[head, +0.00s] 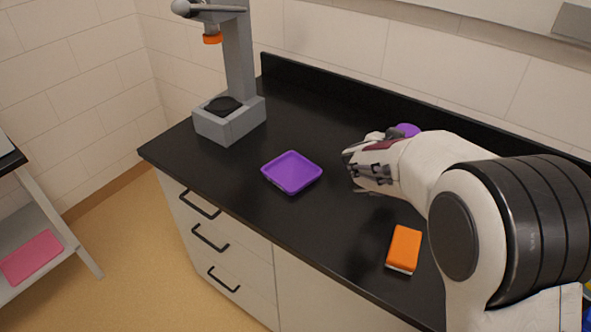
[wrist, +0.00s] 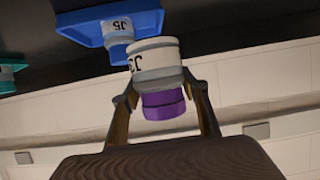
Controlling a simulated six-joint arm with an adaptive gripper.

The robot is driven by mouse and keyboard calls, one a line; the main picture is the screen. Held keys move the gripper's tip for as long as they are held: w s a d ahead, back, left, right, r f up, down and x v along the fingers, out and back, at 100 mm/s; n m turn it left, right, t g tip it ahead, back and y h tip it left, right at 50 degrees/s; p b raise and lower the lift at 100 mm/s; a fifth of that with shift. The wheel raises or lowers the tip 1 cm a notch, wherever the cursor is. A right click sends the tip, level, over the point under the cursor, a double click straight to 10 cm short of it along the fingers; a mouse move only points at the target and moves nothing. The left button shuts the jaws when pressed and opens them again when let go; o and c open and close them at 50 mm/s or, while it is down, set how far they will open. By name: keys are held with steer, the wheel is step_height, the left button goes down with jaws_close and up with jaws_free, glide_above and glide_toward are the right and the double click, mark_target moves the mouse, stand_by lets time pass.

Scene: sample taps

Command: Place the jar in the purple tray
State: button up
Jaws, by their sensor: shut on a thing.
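The jar (wrist: 155,60) has a white body with dark lettering and a purple lid. In the wrist view, which looks upside down, it sits between the two fingers of my gripper (wrist: 160,88), which is shut on it. In the head view my gripper (head: 390,140) is over the right part of the counter, with the purple lid (head: 407,130) showing just past it; the jar's body is hidden there. The purple tray (head: 291,172) lies empty on the counter, left of my gripper and apart from it.
An orange block (head: 404,248) lies near the front edge. A grey stand (head: 230,122) is at the back left. The wrist view shows a blue tray (wrist: 85,28) with a jar labelled J5 (wrist: 118,28) beyond. Black counter (head: 335,215) around the purple tray is clear.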

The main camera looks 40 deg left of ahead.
steer(key=s+a+n+y, duration=0.1)
steer(key=s+a, duration=0.1)
steer(key=a, duration=0.5)
steer(key=s+a+n+y, duration=0.1)
steer(key=s+a+y, duration=0.15)
steer(key=a, duration=0.45)
steer(key=n+y, duration=0.2)
steer(key=n, duration=0.1)
glide_above(291, 174)
steer(key=shift+d+r+g, duration=0.1)
steer(key=shift+r+g, duration=0.15)
steer(key=shift+g, duration=0.15)
steer(key=shift+f, duration=0.1)
steer(key=shift+m+h, duration=0.25)
steer(key=shift+m, duration=0.05)
steer(key=shift+f, duration=3.05)
steer(key=shift+f, duration=1.9)
steer(key=shift+f, duration=0.15)
steer(key=o, duration=1.2)
